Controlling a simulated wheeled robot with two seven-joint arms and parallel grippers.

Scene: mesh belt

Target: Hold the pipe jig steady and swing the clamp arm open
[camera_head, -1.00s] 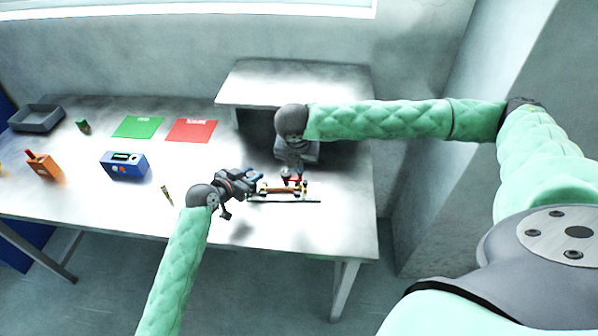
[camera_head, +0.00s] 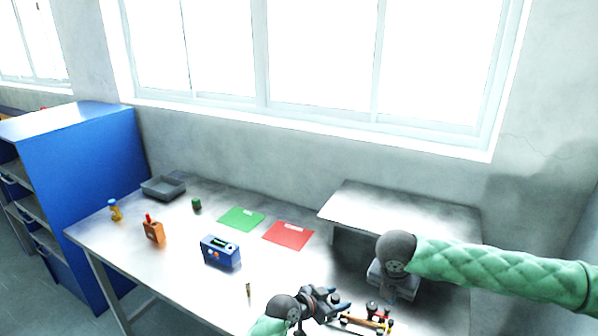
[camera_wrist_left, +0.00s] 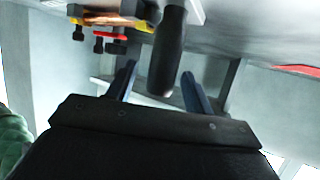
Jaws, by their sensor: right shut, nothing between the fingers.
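The pipe jig (camera_head: 362,323) lies near the table's front right edge, partly cut off by the bottom of the head view. A copper-coloured pipe, red and yellow parts show on it. In the left wrist view part of the jig (camera_wrist_left: 112,17) with a red piece and black knobs is at top left. My left gripper (camera_head: 328,297) is at the jig's left end. Its fingers are apart, with a black round handle (camera_wrist_left: 168,60) between them and a gap on one side. My right gripper (camera_head: 388,298) points down just above the jig's far side, shut; its fingertips are hard to see.
A raised metal shelf (camera_head: 400,215) stands behind the right arm. A blue device (camera_head: 220,252), green mat (camera_head: 241,219), red mat (camera_head: 288,235), orange block (camera_head: 153,232), small green object (camera_head: 196,204) and grey tray (camera_head: 163,188) lie to the left.

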